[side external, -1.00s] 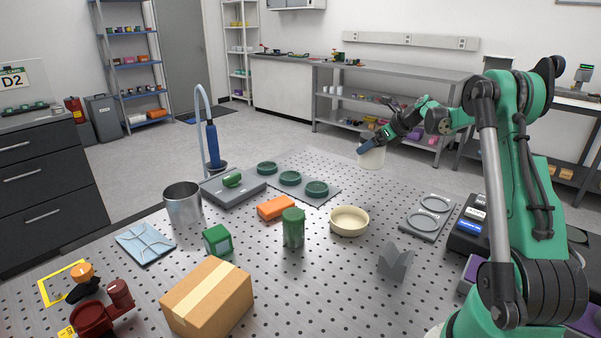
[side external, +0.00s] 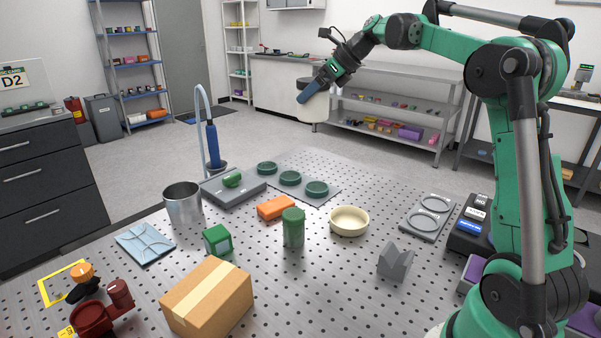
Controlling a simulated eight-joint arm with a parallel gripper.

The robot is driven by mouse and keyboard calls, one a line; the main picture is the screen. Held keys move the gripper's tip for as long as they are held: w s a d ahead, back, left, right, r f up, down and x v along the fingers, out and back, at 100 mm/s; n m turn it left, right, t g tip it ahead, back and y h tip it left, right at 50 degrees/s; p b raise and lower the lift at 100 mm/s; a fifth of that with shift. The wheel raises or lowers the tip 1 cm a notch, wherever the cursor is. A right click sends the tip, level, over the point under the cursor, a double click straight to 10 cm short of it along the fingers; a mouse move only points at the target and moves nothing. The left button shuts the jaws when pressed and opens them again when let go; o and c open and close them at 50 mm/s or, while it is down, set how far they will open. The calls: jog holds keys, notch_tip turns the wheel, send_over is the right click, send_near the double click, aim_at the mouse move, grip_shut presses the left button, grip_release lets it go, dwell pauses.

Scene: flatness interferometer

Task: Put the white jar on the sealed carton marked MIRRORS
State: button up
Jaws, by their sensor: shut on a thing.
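My gripper (side external: 310,90) is shut on the white jar (side external: 314,110) and holds it high above the far part of the perforated table. The jar looks roughly upright, and the gripper's blue fingers cover part of its upper side. The brown carton (side external: 207,297), closed with a pale tape strip, stands at the near edge of the view, left of centre. No MIRRORS lettering can be read on the faces in view. The carton's top is bare, and my gripper is well behind, above and to the right of it.
On the perforated table (side external: 320,295), a green jar (side external: 293,228), cream bowl (side external: 349,221), orange block (side external: 276,207) and green box (side external: 218,240) stand behind the carton. A metal beaker (side external: 182,204) stands farther left, a red device (side external: 100,312) near left, and a grey V-block (side external: 395,262) to the right.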

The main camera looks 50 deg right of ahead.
jog(key=w+a+r+n+g+y, duration=0.1)
jog(key=a+r+n+y, duration=0.15)
jog(key=a, duration=0.85)
jog(key=r+n+g+y, duration=0.1)
jog(key=n+g+y, duration=0.25)
jog(key=n, duration=0.35)
send_over(206, 287)
jog(key=shift+g+h, duration=0.25)
jog(key=shift+h, duration=0.15)
notch_tip(206, 287, down, 19)
jog(key=shift+f, duration=0.1)
jog(key=shift+f, duration=0.1)
jog(key=o, duration=1.1)
